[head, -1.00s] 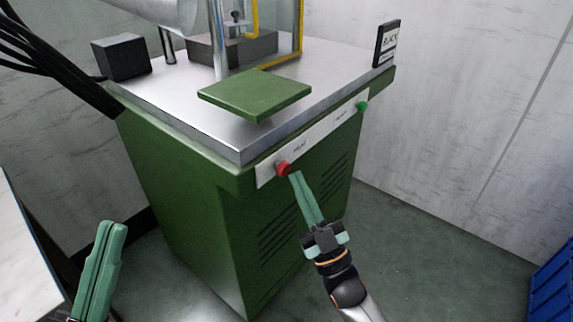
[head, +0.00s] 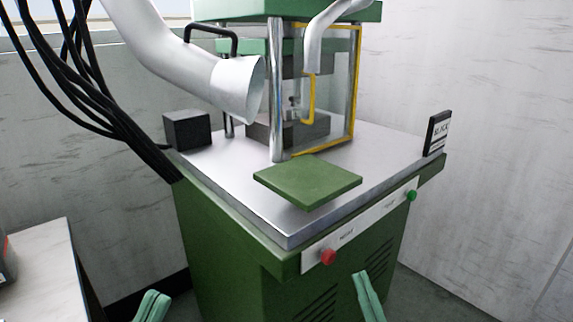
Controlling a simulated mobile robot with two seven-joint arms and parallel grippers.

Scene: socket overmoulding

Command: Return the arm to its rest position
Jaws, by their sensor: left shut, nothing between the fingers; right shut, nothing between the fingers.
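My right gripper (head: 361,277) shows at the bottom of the head view, its green fingers shut and empty. It stands apart from the machine's front panel, a little below and right of the red button (head: 328,257). My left gripper (head: 155,296) shows only by its green fingertips at the bottom left, shut and empty, left of the green machine cabinet (head: 225,255). Both arms behind the grippers are out of the frame.
The moulding machine's metal top (head: 225,190) carries a green plate (head: 308,181), a black box (head: 187,130) and a card marked BLACK (head: 437,133). A green button (head: 411,195) is on the panel's right. A white table (head: 45,265) stands at left.

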